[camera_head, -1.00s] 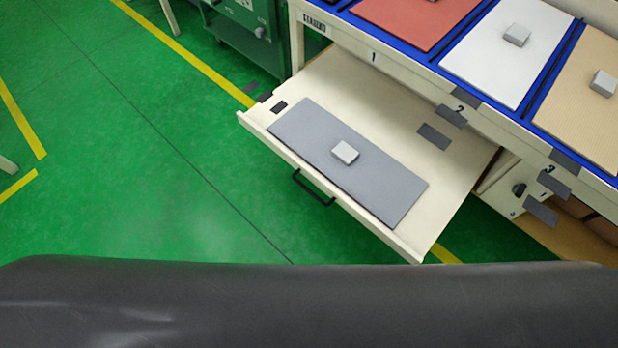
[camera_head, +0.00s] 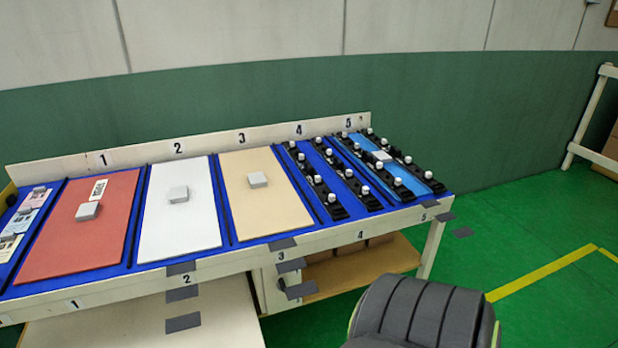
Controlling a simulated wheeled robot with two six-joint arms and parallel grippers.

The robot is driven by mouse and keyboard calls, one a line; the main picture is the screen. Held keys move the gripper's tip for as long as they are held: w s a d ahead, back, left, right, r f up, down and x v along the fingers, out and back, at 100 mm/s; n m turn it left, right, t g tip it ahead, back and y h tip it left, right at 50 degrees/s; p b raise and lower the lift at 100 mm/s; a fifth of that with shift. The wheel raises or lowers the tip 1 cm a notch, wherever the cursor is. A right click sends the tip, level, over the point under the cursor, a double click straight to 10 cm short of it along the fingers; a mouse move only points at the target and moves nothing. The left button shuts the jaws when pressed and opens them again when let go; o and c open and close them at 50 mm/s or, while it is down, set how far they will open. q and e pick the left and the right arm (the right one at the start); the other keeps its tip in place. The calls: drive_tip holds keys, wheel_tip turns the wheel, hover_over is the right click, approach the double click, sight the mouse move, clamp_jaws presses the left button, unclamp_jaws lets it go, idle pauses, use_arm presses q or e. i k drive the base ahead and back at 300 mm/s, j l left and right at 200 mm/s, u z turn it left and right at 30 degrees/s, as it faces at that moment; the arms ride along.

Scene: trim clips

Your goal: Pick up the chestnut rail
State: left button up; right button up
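I cannot pick out a chestnut-coloured rail. A red-brown panel (camera_head: 88,238) with a grey block on it lies in bay 1 of the workbench. A white panel (camera_head: 178,222) lies in bay 2 and a tan panel (camera_head: 270,212) in bay 3, each with a grey block on it. Black strips (camera_head: 322,187) with white knobs lie in bay 4. In bay 5, similar black strips flank a bright blue panel (camera_head: 408,178) with a pale block on it. Neither of my grippers is in view.
The bench's front edge (camera_head: 230,265) carries several dark grey tabs. A pulled-out drawer (camera_head: 120,330) juts out below at the lower left. A brown shelf (camera_head: 365,268) lies under the right end. Green floor (camera_head: 540,235) is clear at the right. A dark ribbed part of mine fills the lower right.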

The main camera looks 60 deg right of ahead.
sight(361, 192)
drive_tip(key=z, duration=2.15)
drive_tip(key=l+z, duration=0.3)
drive_tip(key=j, duration=0.1)
